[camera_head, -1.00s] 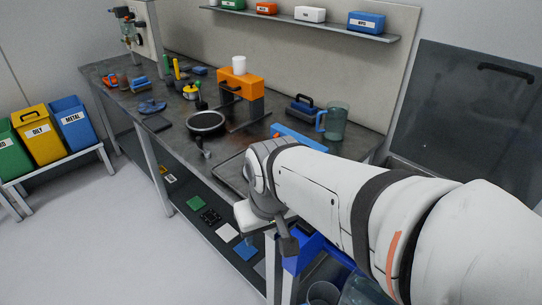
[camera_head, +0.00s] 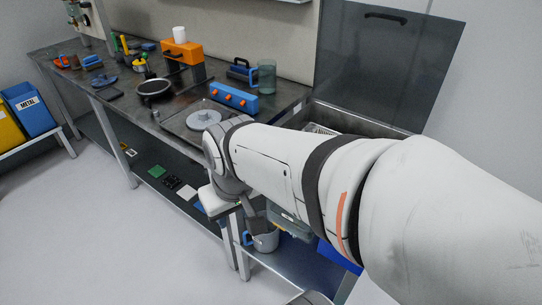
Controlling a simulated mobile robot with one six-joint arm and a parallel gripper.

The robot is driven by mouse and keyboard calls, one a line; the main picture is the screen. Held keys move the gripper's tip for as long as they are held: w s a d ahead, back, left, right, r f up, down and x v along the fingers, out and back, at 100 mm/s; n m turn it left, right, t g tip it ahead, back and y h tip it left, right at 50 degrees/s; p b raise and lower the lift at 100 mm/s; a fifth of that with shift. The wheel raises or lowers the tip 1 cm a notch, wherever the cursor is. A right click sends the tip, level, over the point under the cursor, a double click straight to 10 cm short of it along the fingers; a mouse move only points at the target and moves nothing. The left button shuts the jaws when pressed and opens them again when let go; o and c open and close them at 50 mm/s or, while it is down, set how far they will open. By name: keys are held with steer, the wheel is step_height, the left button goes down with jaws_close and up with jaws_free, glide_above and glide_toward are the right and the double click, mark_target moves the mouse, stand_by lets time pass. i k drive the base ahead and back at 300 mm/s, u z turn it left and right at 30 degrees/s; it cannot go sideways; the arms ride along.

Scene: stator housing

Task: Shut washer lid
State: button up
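The washer lid (camera_head: 385,60) is a dark grey panel with a black bar handle (camera_head: 385,16) along its top edge. It stands open and upright at the back of the washer. The washer (camera_head: 400,132) is a metal basin with an open top, and a pale rack (camera_head: 318,129) shows inside. My arm crosses in front of the washer and hides much of its front. The end of my arm, with a dark grey part (camera_head: 252,217) at my gripper, hangs low at the bench's near edge, well left of and below the lid. Its fingers cannot be made out.
The bench (camera_head: 120,103) left of the washer holds a blue block with orange knobs (camera_head: 233,97), a clear jug (camera_head: 266,77), an orange fixture (camera_head: 183,52) and a black ring (camera_head: 154,88). A jug (camera_head: 264,238) stands on the lower shelf. The floor at left is clear.

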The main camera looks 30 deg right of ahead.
mark_target(391, 65)
steer(key=z, duration=0.05)
steer(key=k, duration=0.9)
steer(key=u, duration=1.9)
steer(key=i, duration=1.15)
steer(key=z, duration=3.55)
steer(key=i, duration=0.8)
